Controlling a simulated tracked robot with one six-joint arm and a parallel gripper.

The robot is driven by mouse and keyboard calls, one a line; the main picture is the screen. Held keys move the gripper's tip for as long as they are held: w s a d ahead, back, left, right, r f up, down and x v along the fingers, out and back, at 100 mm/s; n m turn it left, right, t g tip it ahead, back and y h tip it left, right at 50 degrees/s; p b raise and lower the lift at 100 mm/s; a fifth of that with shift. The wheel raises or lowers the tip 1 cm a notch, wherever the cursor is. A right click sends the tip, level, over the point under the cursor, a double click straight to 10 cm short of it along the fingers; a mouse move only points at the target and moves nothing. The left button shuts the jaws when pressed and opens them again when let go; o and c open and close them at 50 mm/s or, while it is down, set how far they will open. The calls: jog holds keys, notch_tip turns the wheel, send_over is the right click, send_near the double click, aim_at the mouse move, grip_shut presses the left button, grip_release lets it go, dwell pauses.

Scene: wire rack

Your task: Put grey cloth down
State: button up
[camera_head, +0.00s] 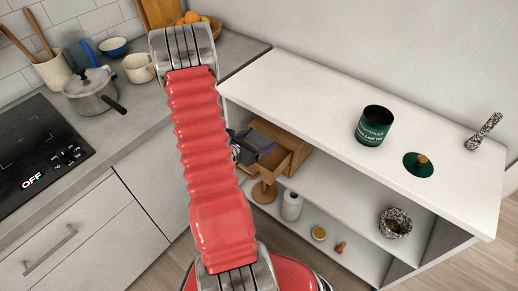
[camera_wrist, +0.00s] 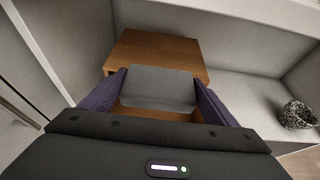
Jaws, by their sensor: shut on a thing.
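My gripper (camera_wrist: 160,82) shows in the wrist view with its two dark purple fingers on either side of the grey cloth (camera_wrist: 160,92). It is shut on the cloth, which looks like a flat grey piece between the fingers. A wooden box (camera_wrist: 150,46) lies just beyond, and some of its wood shows below the cloth. In the head view my gripper (camera_head: 262,150) is at the wooden box (camera_head: 297,146) on the shelf, partly hidden by my red arm. I cannot tell whether the cloth touches the box.
The white shelf unit (camera_head: 330,85) has a top board above the box.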

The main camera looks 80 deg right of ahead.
aim_at(258, 150)
jog(key=shift+f, duration=0.6)
jog(key=shift+f, duration=2.1)
jog(key=shift+f, duration=0.6)
jog(key=o, duration=1)
jog(key=shift+r, duration=0.1)
jog(key=shift+r, duration=0.5)
jog(key=v, duration=1.2)
jog(key=shift+r, duration=0.1)
